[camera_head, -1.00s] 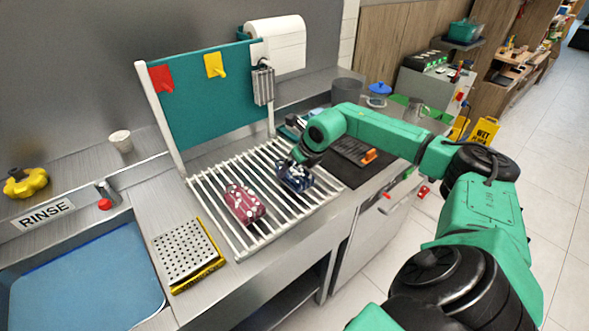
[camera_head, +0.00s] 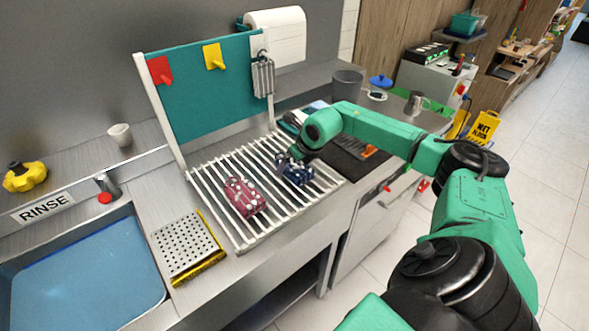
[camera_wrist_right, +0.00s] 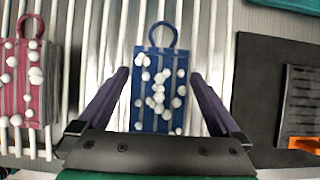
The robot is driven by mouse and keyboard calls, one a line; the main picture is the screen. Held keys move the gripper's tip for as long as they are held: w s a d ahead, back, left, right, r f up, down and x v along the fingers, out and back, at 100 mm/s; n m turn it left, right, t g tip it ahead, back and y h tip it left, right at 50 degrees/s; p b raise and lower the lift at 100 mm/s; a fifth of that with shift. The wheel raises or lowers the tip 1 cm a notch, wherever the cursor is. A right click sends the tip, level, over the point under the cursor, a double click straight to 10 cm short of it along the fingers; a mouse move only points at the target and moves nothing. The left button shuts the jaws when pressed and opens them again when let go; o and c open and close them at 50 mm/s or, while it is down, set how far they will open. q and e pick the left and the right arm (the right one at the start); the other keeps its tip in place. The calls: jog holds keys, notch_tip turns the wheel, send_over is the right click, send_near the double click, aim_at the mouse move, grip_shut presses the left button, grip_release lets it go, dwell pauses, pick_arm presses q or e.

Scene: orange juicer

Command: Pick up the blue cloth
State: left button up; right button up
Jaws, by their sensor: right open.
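The blue cloth (camera_head: 298,174) is a folded blue bundle with white dots, lying on the slatted rack (camera_head: 225,218). In the right wrist view the blue cloth (camera_wrist_right: 158,62) has a blue loop at its top end. My right gripper (camera_head: 290,163) is low over it. In the right wrist view my right gripper (camera_wrist_right: 160,76) is open, with one finger on each side of the cloth. In the head view the gripper hides part of the cloth, and I cannot tell whether the fingers touch it. My left gripper is not in view.
A red dotted cloth (camera_head: 245,197) lies on the rack, left of the blue one. A dark mat with an orange-handled tool (camera_wrist_right: 302,143) is to the right. A teal board (camera_head: 208,100) stands behind the rack. A sink (camera_head: 85,275) is at the left.

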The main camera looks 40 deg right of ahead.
aim_at(292, 163)
jog(key=c, duration=1.1)
jog(key=shift+r+p, duration=0.45)
jog(key=shift+p, duration=0.05)
jog(key=shift+c, duration=0.2)
notch_tip(292, 163, up, 5)
jog(key=shift+w+r+b, duration=0.1)
jog(key=shift+r+b, duration=0.1)
jog(key=shift+b, duration=0.9)
notch_tip(292, 163, up, 14)
jog(key=shift+r, duration=0.15)
